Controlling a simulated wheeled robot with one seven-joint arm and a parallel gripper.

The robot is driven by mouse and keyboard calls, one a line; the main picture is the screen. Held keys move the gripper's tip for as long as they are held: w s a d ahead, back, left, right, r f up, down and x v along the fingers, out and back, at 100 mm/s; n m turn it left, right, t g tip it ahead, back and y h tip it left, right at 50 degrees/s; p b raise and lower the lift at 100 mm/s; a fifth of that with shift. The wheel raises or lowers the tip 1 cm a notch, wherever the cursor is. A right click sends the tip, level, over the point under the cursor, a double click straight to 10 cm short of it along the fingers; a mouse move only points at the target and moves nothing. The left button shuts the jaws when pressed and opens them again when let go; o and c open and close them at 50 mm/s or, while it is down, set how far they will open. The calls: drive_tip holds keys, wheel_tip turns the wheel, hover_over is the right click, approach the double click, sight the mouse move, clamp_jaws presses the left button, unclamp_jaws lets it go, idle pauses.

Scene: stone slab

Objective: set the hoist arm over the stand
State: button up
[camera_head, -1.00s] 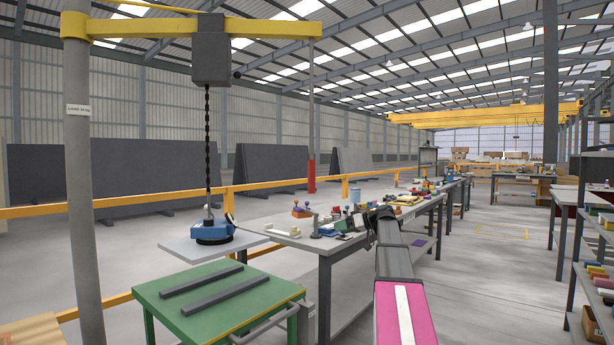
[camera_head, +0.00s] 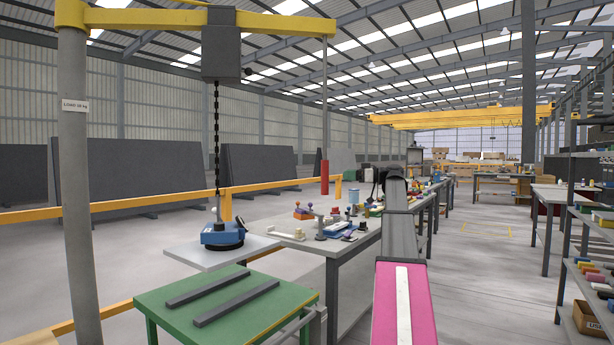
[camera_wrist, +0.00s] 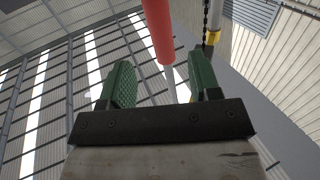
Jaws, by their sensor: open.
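The hoist arm (camera_head: 278,22) is a yellow beam on a grey post at the left. A grey hoist block (camera_head: 221,45) hangs from it, with a dark chain down to a blue lifter (camera_head: 222,234) on a pale slab (camera_head: 190,257). A thin rod with a red grip (camera_head: 324,178) hangs from the beam's free end. The green stand (camera_head: 270,322) with two dark bars is in front of the slab. In the wrist view my gripper (camera_wrist: 161,72) is open, pointing upward. The red grip (camera_wrist: 157,28) shows beyond and between its green fingers, apparently not held.
A workbench (camera_head: 335,250) with several small tools stands right of the slab. A yellow rail (camera_head: 130,206) runs behind, with dark slabs (camera_head: 145,172) beyond. Shelves (camera_head: 590,245) line the right side. The floor between bench and shelves (camera_head: 490,270) is clear.

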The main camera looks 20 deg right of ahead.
drive_tip(key=x, duration=1.1)
drive_tip(key=shift+w+a, duration=0.15)
drive_tip(key=shift+a, duration=0.15)
drive_tip(key=shift+r, duration=0.1)
drive_tip(key=shift+c, duration=0.3)
clamp_jaws()
